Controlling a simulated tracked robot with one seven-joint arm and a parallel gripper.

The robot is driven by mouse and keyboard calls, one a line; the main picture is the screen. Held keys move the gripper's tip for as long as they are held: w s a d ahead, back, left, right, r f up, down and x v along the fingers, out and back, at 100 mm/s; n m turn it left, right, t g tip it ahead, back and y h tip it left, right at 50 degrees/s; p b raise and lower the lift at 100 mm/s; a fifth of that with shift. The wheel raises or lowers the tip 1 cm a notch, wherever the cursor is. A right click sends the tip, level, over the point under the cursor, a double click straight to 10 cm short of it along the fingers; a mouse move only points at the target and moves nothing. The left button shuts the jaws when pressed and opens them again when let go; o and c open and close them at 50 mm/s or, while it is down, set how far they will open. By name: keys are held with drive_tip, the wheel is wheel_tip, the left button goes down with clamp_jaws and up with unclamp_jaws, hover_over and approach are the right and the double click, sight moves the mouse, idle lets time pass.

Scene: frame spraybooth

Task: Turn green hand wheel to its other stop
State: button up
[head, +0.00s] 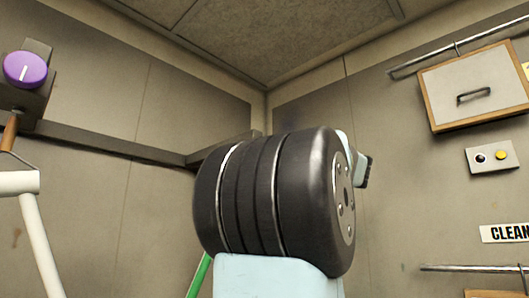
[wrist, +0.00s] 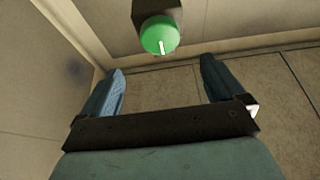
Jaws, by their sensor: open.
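The green hand wheel (wrist: 160,36) shows at the top middle of the wrist view. It is a round green knob with a white line pointing down in the picture, mounted on a dark block (wrist: 158,10). My gripper (wrist: 162,72) is open and empty, its two blue fingers spread wide. The wheel appears beyond the fingertips, centred above the gap and apart from both fingers. In the head view the green wheel is not visible, and my own arm fills the middle.
In the head view a purple knob (head: 25,68) sits on a dark box at the left, above a white pipe (head: 40,245). On the right wall are a wood-framed panel (head: 478,88), a button box (head: 492,156) and metal rails. A green rod (head: 199,277) shows below my arm.

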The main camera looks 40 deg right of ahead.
drive_tip(key=x, duration=1.1)
drive_tip(key=shift+w, duration=0.15)
drive_tip(key=shift+a, duration=0.1)
drive_tip(key=c, duration=1)
